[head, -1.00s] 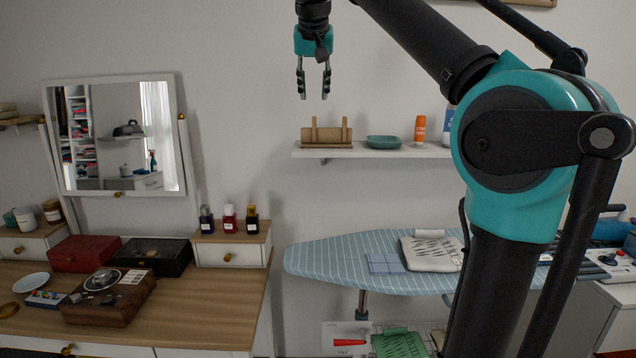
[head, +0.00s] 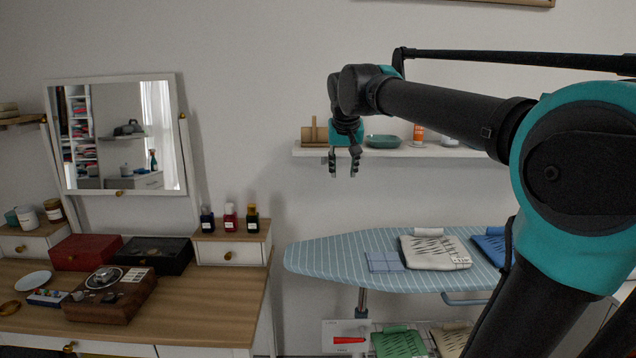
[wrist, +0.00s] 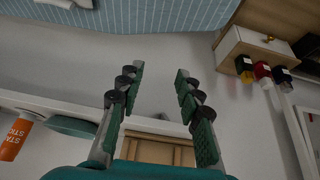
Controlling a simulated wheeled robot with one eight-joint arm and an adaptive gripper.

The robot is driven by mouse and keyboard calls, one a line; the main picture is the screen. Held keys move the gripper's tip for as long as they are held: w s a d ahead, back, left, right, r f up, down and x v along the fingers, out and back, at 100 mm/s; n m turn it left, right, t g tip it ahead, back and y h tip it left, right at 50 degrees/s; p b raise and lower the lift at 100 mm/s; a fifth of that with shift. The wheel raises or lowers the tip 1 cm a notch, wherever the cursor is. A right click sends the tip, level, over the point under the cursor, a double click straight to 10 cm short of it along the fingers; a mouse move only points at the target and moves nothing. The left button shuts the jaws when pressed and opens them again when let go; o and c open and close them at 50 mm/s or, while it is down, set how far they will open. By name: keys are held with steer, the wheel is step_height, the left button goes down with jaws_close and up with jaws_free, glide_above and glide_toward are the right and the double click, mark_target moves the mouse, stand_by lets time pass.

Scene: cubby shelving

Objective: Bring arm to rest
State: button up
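My gripper (head: 345,164) hangs pointing down in front of the wall shelf in the head view, above the ironing board and apart from it. In the wrist view my gripper (wrist: 158,105) has its two fingers spread apart with nothing between them. My arm reaches in from the right side of the head view, its forearm nearly level. The arm hides part of the shelf and some things on it.
The wall shelf (head: 300,151) holds a wooden rack (head: 313,133), a teal dish (head: 383,141) and an orange bottle (head: 418,134). Below is a blue striped ironing board (head: 325,262) with folded cloths. A dresser (head: 190,300) with mirror and boxes stands left.

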steer(key=shift+g, duration=0.5)
steer(key=s+d+f, duration=0.3)
steer(key=s+f, duration=0.2)
steer(key=f, duration=0.4)
steer(key=s+d+f, duration=0.3)
steer(key=s+f, duration=0.2)
steer(key=f, duration=0.4)
steer(key=s+d+f, duration=0.4)
steer(key=s+f, duration=0.1)
steer(key=f, duration=0.4)
steer(key=shift+d+f, duration=0.1)
steer(key=s+d+f, duration=0.1)
steer(key=s+f, duration=0.7)
steer(key=s, duration=0.1)
steer(key=shift+s+d+f, duration=0.3)
steer(key=shift+d+f, duration=0.05)
steer(key=shift+d, duration=0.05)
